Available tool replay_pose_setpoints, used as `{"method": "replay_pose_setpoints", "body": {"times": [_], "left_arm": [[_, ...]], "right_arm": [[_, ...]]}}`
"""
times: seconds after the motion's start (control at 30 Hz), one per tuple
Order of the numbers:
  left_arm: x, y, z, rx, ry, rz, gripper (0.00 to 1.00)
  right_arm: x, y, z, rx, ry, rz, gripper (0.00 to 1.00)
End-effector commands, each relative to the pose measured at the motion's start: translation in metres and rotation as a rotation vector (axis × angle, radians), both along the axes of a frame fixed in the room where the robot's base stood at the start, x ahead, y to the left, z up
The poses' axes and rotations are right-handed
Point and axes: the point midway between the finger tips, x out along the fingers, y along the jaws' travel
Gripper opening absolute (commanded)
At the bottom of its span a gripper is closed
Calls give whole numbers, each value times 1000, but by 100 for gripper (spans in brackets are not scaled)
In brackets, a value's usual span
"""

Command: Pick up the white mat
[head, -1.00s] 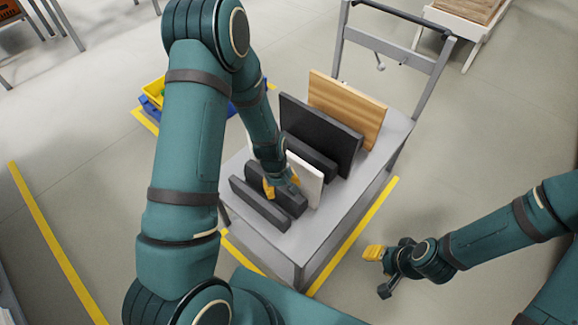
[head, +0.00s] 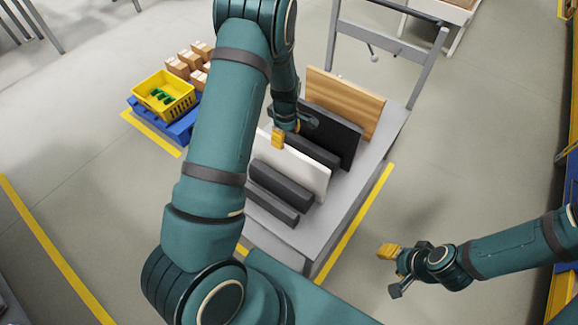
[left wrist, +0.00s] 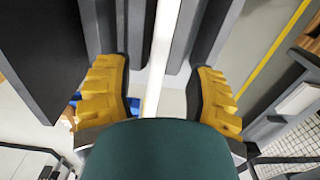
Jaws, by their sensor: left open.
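The white mat (head: 305,170) stands upright on edge in a rack on the grey cart, between dark blocks. My left gripper (head: 292,130) is open at the mat's top edge in the head view. In the left wrist view, the mat is a thin white strip (left wrist: 163,60) seen edge-on, running between the two spread yellow fingers of the left gripper (left wrist: 160,92), with a gap on both sides. My arm hides the mat's left part in the head view. My right gripper (head: 392,271) is open and empty over the floor, right of the cart.
A black panel (head: 340,138) and a wooden panel (head: 345,97) stand behind the mat on the cart (head: 345,215). Dark blocks (head: 280,184) flank the mat. A yellow crate (head: 165,95) on a blue base and several cartons (head: 190,62) stand at left.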

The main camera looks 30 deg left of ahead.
Motion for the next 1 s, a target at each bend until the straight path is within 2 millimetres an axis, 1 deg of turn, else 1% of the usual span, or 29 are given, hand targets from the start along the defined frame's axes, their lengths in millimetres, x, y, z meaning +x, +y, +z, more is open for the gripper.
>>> {"method": "replay_pose_setpoints", "body": {"times": [0.03,0.1,0.2,0.47,0.67,0.8,0.87,1.0], "left_arm": [[-1,1,-12,0,2,1,55],[-1,0,-24,0,2,0,55],[0,0,-36,0,1,-1,55],[0,-1,-49,0,-1,-1,55],[-2,-8,-75,0,1,-2,55],[-2,-8,-93,0,1,-1,55],[-2,-9,-96,0,-1,-2,55],[-1,-9,-96,0,-2,-2,55]], "right_arm": [[-1,0,-3,0,2,2,47],[-1,0,-5,0,3,2,47],[-2,0,-7,1,5,4,47],[-3,1,-8,2,6,6,47],[-4,1,-13,2,10,8,47],[-5,1,-17,3,12,10,47],[-5,1,-17,3,12,10,47],[-6,1,-16,3,13,10,47]]}}
